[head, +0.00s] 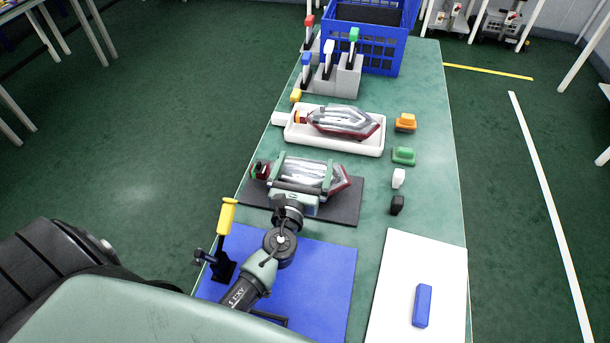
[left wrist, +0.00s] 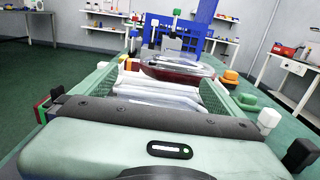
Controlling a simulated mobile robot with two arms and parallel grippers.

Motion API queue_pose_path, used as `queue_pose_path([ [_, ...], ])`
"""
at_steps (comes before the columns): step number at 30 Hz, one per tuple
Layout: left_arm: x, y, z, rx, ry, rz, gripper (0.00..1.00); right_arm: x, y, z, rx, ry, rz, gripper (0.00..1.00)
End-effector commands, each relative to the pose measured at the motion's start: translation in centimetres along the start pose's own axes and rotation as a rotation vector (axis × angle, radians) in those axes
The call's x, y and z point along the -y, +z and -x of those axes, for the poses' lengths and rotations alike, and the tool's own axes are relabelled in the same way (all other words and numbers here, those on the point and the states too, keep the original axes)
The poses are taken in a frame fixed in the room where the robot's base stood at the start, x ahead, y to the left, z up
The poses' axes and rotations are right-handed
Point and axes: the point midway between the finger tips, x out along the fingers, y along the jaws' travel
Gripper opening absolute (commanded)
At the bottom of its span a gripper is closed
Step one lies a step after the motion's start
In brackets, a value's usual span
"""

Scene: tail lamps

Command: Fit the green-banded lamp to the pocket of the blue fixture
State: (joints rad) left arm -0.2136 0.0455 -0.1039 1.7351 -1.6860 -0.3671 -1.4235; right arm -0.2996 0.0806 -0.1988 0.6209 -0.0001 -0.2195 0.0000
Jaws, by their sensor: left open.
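A lamp with a clear, ribbed body and dark red tip (head: 342,184) lies on a dark mat (head: 345,210). Its left end shows red, black and a bit of green, also in the left wrist view (left wrist: 42,108). My left gripper (head: 308,174) is open over this lamp, its green fingers on either side of the body; contact cannot be told. In the left wrist view the gripper (left wrist: 160,90) has the clear body between its fingers. The blue fixture (head: 330,265) lies nearer, with a black clamp and yellow handle (head: 227,215); my arm covers its middle, and its pocket is not clear.
A second lamp (head: 345,122) lies in a white tray (head: 360,148) beyond. Orange (head: 405,122), green (head: 403,156), white (head: 398,178) and black (head: 397,204) pieces line the right. A blue block (head: 422,306) lies on a white sheet (head: 400,265). A blue crate (head: 385,55) stands behind.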

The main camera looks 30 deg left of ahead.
Motion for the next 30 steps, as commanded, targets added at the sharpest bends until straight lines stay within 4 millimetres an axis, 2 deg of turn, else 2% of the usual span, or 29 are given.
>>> queue_pose_path([
  [1, 0.0, 0.0, 0.0, 0.0, 0.0, 0.0, 1.0, 0.1, 0.0, 0.0, 0.0, -0.001, 0.0, 0.36],
  [2, 0.0, 0.0, 0.0, 0.0, 0.0, 0.0, 0.94, 0.1, 0.0, 0.0, 0.0, -0.001, 0.0, 0.36],
  [11, 0.0, 0.0, 0.1, 0.0, 0.0, 0.0, 0.11, 0.2, 0.0, 0.0, 0.001, -0.003, 0.0, 0.36],
  [19, 0.0, 0.3, 0.0, 0.002, 0.001, 0.001, 0.09, 0.2, 0.0, 0.1, 0.001, -0.003, 0.0, 0.36],
  [23, 0.0, 1.1, 0.0, 0.003, 0.001, 0.002, 0.09, 0.2, 0.0, 0.7, 0.001, -0.003, 0.0, 0.36],
  [26, 0.0, 2.5, 0.0, 0.003, 0.002, 0.003, 0.09, 0.2, -0.1, 1.5, 0.002, -0.003, 0.001, 0.36],
  [30, 0.0, 5.5, 0.0, 0.003, 0.001, 0.005, 0.09, 0.2, -0.3, 3.6, 0.002, -0.003, 0.001, 0.36],
])
